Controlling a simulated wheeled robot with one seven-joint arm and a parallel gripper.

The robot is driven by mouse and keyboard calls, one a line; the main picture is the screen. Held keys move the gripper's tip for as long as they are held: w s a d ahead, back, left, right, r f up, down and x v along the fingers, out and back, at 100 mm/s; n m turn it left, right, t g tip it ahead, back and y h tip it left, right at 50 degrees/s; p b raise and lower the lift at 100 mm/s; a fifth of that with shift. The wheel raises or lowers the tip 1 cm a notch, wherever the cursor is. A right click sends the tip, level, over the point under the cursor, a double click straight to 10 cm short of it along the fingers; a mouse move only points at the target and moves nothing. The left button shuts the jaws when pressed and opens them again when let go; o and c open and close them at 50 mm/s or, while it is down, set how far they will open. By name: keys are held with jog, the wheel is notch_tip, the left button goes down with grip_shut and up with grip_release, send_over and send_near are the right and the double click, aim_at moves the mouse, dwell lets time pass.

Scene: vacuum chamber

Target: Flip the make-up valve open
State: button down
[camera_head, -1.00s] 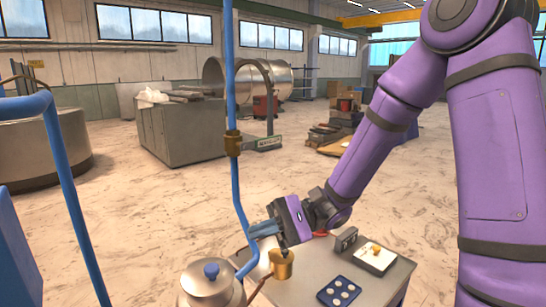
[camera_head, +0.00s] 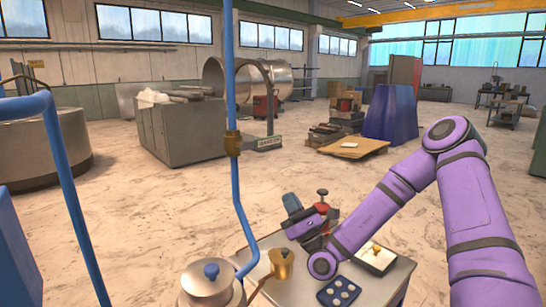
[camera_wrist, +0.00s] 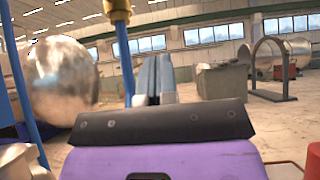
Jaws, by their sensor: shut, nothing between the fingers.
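A blue pipe (camera_head: 238,190) rises at the centre-left with a brass fitting (camera_head: 233,143) on it; the fitting also shows at the top of the wrist view (camera_wrist: 118,10). A brass valve-like body (camera_head: 281,263) sits low beside the silver lidded vessel (camera_head: 206,283). No label tells which brass part is the make-up valve, and no lever position can be read. My gripper (camera_head: 291,204) is above the grey table, right of the pipe and apart from both brass parts. In the wrist view its fingers (camera_wrist: 153,78) are together and empty.
The grey table (camera_head: 384,290) carries a dark blue tray (camera_head: 339,292) with round pieces and a pad (camera_head: 375,259) with a yellow piece. A red thing with a dark knob (camera_head: 322,193) shows behind my gripper. A blue frame (camera_head: 75,215) stands at left.

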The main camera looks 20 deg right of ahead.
aim_at(262, 143)
dwell(0.3)
jog(key=s+r+x, duration=0.2)
jog(key=x, duration=1)
jog(key=shift+w+d+r, duration=0.25)
jog(key=shift+w+r, duration=0.05)
jog(key=shift+r+n+y, duration=0.1)
jog(key=shift+n+y, duration=0.3)
